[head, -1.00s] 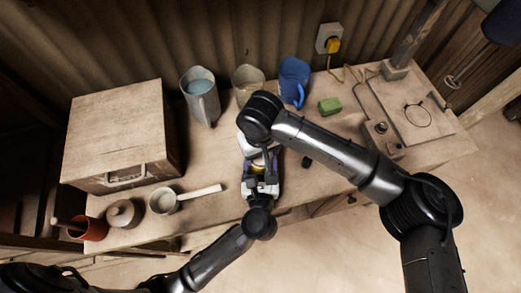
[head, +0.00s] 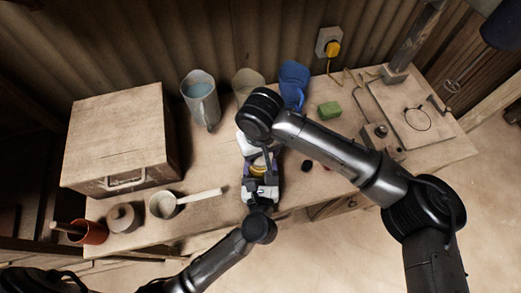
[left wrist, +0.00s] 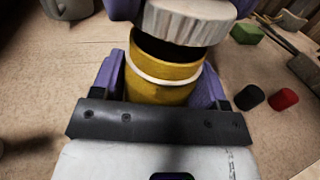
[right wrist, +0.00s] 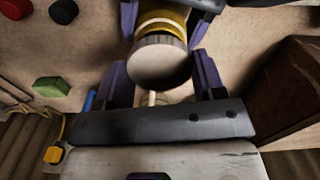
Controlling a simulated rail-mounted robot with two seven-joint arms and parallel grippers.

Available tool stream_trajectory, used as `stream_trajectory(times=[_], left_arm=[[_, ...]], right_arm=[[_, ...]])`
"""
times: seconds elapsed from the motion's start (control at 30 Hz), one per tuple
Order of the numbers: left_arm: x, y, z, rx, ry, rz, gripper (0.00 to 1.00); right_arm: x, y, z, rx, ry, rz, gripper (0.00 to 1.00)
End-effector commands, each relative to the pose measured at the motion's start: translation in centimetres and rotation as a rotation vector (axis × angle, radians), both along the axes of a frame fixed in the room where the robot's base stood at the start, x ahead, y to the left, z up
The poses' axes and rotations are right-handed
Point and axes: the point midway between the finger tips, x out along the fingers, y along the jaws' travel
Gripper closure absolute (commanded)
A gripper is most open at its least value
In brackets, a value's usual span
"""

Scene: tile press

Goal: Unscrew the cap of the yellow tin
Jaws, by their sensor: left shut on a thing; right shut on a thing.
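The yellow tin (left wrist: 160,90) with a pale band near its top stands between the purple fingers of my left gripper (left wrist: 160,82), which is shut on it. It also shows in the head view (head: 258,169). The grey ribbed cap (left wrist: 187,22) is above the tin. A dark opening shows under its rim, so the cap looks apart from the tin, at least on the near side. My right gripper (right wrist: 163,68) is shut on the cap (right wrist: 158,62), its purple fingers at both sides. In the head view my right arm partly hides the cap.
A red knob-like piece (left wrist: 283,99) and a black one (left wrist: 249,97) lie beside the tin. A green block (head: 329,110), a blue jug (head: 294,80) and a metal jug (head: 201,100) stand behind. A white-handled pan (head: 163,205) and wooden box (head: 118,140) are left.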

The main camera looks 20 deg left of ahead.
Motion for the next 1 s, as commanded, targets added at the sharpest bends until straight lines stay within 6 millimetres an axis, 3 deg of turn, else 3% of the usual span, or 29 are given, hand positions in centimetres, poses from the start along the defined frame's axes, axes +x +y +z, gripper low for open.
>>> stream_trajectory(times=[0.4,0.6,0.63,0.93,1.0], left_arm=[[0.0,0.0,0.0,0.000,0.001,0.000,0.99],[0.0,0.0,0.0,0.000,0.001,0.000,0.99],[0.0,0.0,0.0,0.000,0.001,0.000,0.32],[0.0,0.0,0.0,0.000,0.000,0.000,0.03],[0.0,0.0,0.0,0.000,0.000,0.000,0.03]], right_arm=[[0.0,0.0,3.7,0.001,-0.001,0.000,0.65],[0.0,0.0,3.9,0.001,-0.001,0.000,0.65],[0.0,0.0,3.9,0.001,-0.001,0.000,0.65],[0.0,0.0,3.8,0.000,0.000,0.000,0.65],[0.0,0.0,3.8,0.000,0.000,0.000,0.65]])
